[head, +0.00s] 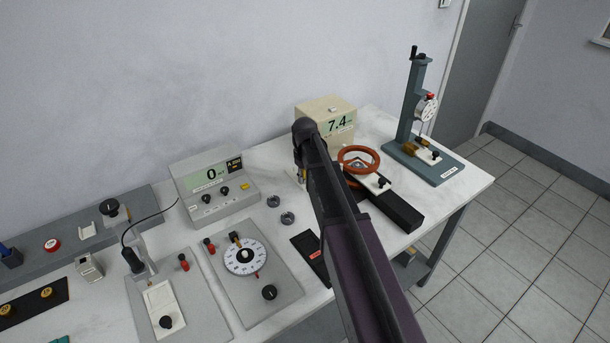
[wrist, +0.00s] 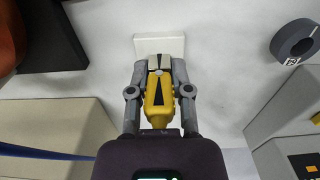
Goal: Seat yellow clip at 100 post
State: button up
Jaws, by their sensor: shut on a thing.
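My gripper (wrist: 160,67) is shut at its tips in the wrist view. In the head view my arm hides most of the gripper (head: 300,176), which is low over the table between the grey meter and the cream box. I cannot make out a post marked 100 in either view.
The grey meter (head: 212,205) reads 0, and the cream box (head: 325,110) reads 7.4. Two dark rings (head: 287,217) lie left of my gripper; one ring also shows in the wrist view (wrist: 295,42). An orange coil (head: 358,158) and a gauge stand (head: 412,105) are on the right.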

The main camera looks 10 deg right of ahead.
jog(key=shift+r, duration=0.1)
dwell(0.3)
notch_tip(320, 180, up, 3)
jog(key=p, duration=0.3)
jog(key=shift+r, duration=0.15)
jog(key=s, duration=0.5)
jog(key=s+d+r+p, duration=0.1)
jog(key=s, duration=0.4)
jog(key=s+d+p, duration=0.1)
jog(key=s, duration=0.5)
jog(key=shift+r, duration=0.25)
